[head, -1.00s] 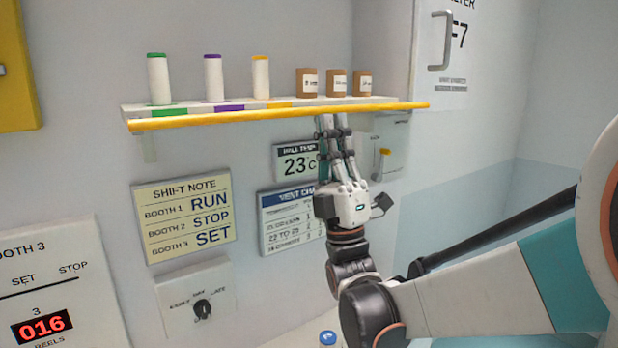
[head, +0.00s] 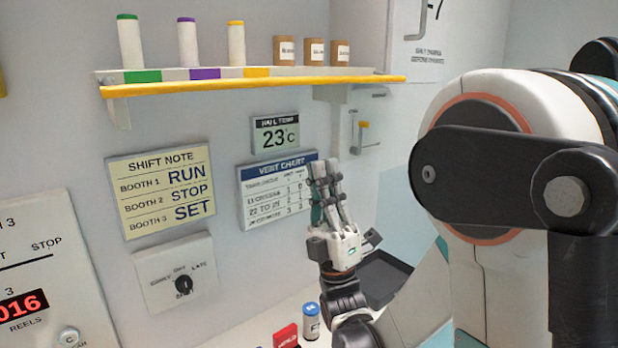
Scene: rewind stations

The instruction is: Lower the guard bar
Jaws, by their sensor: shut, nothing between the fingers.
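The yellow guard bar (head: 250,84) runs along the front edge of the wall shelf (head: 112,77), level with the shelf board. My gripper (head: 324,172) points up in front of the vent chart, well below the bar and apart from it. Its fingers are together with nothing between them. On the shelf stand white rolls with green (head: 129,42), purple (head: 187,42) and orange (head: 236,44) caps. Three brown boxes (head: 313,51) stand to their right.
The shift note (head: 161,190), vent chart (head: 262,200) and 23°C display (head: 275,134) are on the wall. A small yellow-topped lever (head: 363,135) is right of the display. A dial (head: 182,286) sits lower left. Below are a dark tray (head: 383,278), a blue-capped container (head: 311,322) and a red object (head: 286,336).

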